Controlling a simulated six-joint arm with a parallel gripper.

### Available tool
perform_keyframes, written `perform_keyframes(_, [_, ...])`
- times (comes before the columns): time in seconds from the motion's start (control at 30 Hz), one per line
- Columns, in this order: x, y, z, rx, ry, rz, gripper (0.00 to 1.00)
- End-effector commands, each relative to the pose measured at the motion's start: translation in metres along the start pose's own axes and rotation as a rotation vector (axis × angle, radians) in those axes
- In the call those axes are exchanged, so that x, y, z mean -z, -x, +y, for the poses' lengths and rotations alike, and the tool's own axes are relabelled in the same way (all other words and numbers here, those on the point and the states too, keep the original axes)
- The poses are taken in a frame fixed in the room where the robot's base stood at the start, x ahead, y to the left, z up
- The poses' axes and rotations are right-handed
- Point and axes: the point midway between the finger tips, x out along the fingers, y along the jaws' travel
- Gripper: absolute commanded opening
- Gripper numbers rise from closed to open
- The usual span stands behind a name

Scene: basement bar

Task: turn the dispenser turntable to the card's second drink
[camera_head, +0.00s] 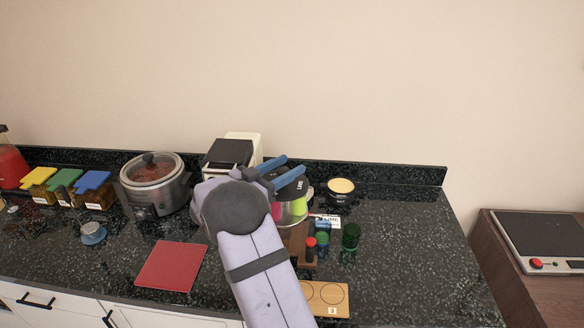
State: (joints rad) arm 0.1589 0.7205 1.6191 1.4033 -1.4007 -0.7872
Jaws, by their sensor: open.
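The dispenser (298,207) stands on the counter just right of my wrist. It has a dark upper part, and bright green and some red show lower on it. My arm hides its left side, and I cannot make out its turntable clearly. My gripper (295,163) is open, with two blue fingers pointing up and right over the dispenser's top. I cannot tell whether a finger touches it.
A red-capped item (310,246) and a green cup (350,237) stand in front of the dispenser. A wooden board (338,310) marked 3 is at the front edge. A cooker (155,186) stands left. The right counter is clear.

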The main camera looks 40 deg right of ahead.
Motion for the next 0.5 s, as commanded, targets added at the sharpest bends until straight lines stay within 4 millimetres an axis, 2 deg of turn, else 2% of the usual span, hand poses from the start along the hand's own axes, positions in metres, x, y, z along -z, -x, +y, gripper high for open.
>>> perform_keyframes(0.23, [-0.002,0.034,-0.001,0.002,-0.001,0.001,0.46])
perform_keyframes(0.5, [0.0,0.048,0.0,0.0,0.001,0.001,0.46])
